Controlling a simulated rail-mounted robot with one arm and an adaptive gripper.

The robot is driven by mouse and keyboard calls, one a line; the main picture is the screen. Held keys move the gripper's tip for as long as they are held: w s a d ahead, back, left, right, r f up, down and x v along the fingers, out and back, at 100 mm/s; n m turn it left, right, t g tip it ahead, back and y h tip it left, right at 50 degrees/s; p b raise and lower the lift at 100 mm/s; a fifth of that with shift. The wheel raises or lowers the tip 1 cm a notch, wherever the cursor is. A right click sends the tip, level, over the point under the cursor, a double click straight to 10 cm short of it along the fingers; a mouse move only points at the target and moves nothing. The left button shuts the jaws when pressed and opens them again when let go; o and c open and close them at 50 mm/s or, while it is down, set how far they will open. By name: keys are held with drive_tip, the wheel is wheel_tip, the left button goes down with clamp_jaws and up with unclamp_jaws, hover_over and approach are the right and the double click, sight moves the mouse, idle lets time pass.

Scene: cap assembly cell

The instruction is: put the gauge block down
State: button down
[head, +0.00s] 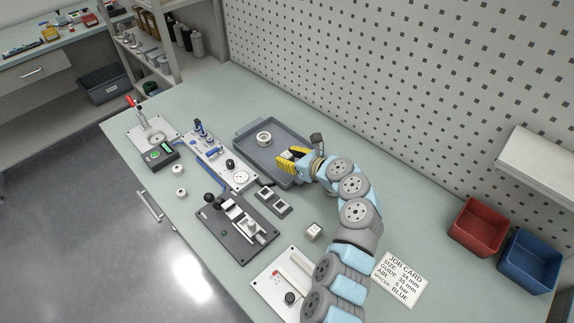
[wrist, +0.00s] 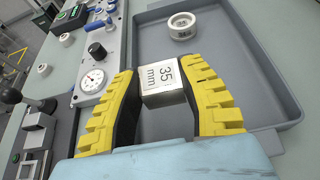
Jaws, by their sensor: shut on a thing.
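The gauge block (wrist: 163,76), a small silvery block marked "35 mm", sits between the yellow fingers of my gripper (wrist: 160,66) in the wrist view. My gripper is shut on it. In the head view my gripper (head: 288,157) is over the right part of the grey tray (head: 250,130). The block's underside is hidden, so I cannot tell whether it touches the tray floor. A pale ring (head: 264,138) lies in the tray to the left of my gripper; it also shows in the wrist view (wrist: 183,25).
A gauge panel (head: 222,162) and a dark clamp fixture (head: 238,230) stand left of the tray. A job card (head: 400,278), a red bin (head: 477,226) and a blue bin (head: 530,260) are at right.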

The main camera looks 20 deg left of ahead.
sight(293, 160)
drive_tip(key=shift+w+a+f+b, duration=0.35)
drive_tip(key=shift+w+f, duration=0.25)
drive_tip(key=shift+f, duration=0.1)
drive_tip(key=shift+w+a+f, duration=0.1)
drive_tip(key=shift+w+f, duration=0.15)
drive_tip(key=shift+f, duration=0.25)
drive_tip(key=shift+f+b, duration=0.65)
drive_tip(key=shift+f, duration=0.65)
drive_tip(key=shift+f, duration=0.15)
drive_tip(key=c, duration=0.7)
unclamp_jaws()
